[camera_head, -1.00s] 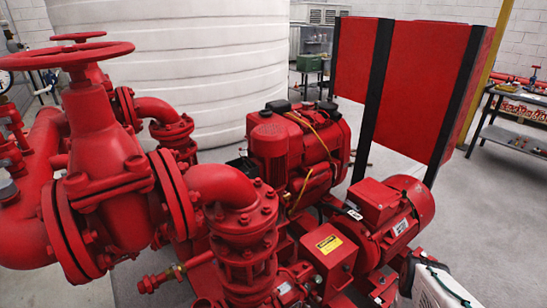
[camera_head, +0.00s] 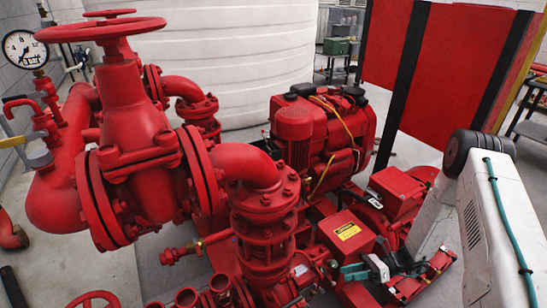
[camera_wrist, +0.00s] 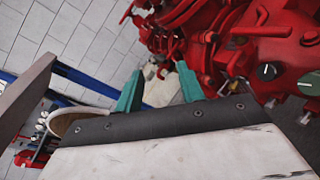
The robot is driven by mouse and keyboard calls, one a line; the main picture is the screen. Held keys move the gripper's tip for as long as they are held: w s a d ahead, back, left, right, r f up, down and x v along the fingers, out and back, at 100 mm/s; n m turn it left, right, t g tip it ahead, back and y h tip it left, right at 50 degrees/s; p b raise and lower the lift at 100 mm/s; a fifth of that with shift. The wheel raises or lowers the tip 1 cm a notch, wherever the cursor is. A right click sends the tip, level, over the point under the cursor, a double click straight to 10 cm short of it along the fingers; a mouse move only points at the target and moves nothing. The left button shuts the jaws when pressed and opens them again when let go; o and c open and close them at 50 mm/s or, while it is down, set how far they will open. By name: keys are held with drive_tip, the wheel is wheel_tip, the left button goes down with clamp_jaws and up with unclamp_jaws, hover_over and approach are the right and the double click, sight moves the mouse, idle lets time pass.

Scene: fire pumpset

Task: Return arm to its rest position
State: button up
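My gripper (camera_head: 366,270) shows its teal fingers at the lower right of the head view, in front of the red pump set. In the wrist view, the two teal fingers of my gripper (camera_wrist: 160,88) stand well apart, with nothing between them but floor and a pale patch behind. My white arm (camera_head: 497,215), with a teal cable along it, rises at the right of the head view. It hides part of the red motor (camera_head: 398,190).
A red valve with a handwheel (camera_head: 100,30) and thick pipes fills the left. A pressure gauge (camera_head: 22,48) stands far left. A white tank (camera_head: 235,60), red panels (camera_head: 455,65) and a dark shelf (camera_head: 530,125) are behind. The wrist view shows tiled floor (camera_wrist: 75,35).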

drive_tip(key=s+d+r+n+g+h, duration=0.1)
drive_tip(key=s+r+n+g+h, duration=0.25)
drive_tip(key=r+n, duration=0.7)
drive_tip(key=s+d+r+n+g+h, duration=0.15)
drive_tip(key=s+r+n+h, duration=0.3)
drive_tip(key=r, duration=1.15)
drive_tip(key=s+r+n+t+h, duration=0.7)
drive_tip(key=s+r, duration=0.8)
drive_tip(key=r, duration=0.5)
drive_tip(key=shift+s+a+n+t+h, duration=0.25)
drive_tip(key=shift+n+t+h, duration=0.15)
drive_tip(key=shift+n+h, duration=0.4)
drive_tip(key=shift+r, duration=0.1)
